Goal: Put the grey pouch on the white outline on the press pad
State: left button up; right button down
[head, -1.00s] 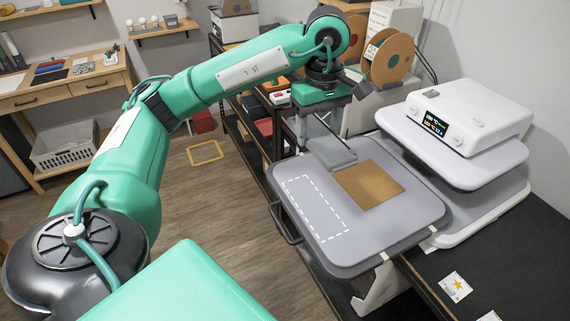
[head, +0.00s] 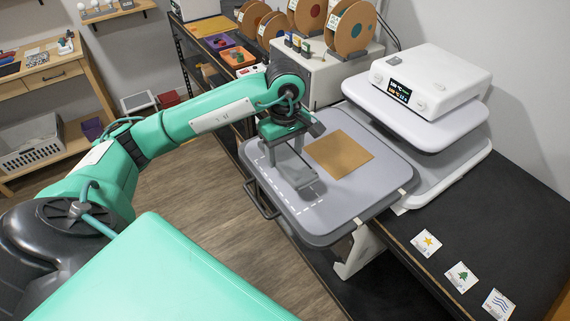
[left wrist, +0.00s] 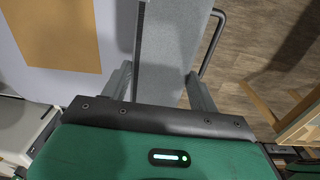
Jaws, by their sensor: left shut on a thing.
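The grey pouch (head: 298,183) is flat and held by my left gripper (head: 288,158) over the left part of the grey press pad (head: 325,225). The white dashed outline (head: 303,209) on the pad is partly covered by the pouch and gripper; its left and near dashes show. I cannot tell whether the pouch touches the pad. In the left wrist view the pouch (left wrist: 168,50) lies between the two fingers of my left gripper (left wrist: 162,88), which is shut on it. My right gripper is out of view.
A brown square (head: 340,155) lies on the pad right of the outline. The white press (head: 432,82) with a display stands behind at the right. A dark handle (head: 262,205) sticks out at the pad's left edge. Several picture cards, one with a star (head: 427,242), lie on the black bench.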

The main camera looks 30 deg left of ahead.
aim_at(285, 168)
pick_arm(q)
jog(key=shift+f, duration=0.95)
jog(key=shift+f+p, duration=0.35)
jog(key=shift+f, duration=0.15)
jog(key=shift+f+p, duration=0.5)
jog(key=shift+f, duration=1.1)
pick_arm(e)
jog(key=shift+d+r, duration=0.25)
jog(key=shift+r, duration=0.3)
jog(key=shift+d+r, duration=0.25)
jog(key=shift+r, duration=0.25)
pick_arm(q)
jog(key=shift+f, duration=0.15)
jog(key=o, duration=1)
jog(key=shift+c, duration=0.2)
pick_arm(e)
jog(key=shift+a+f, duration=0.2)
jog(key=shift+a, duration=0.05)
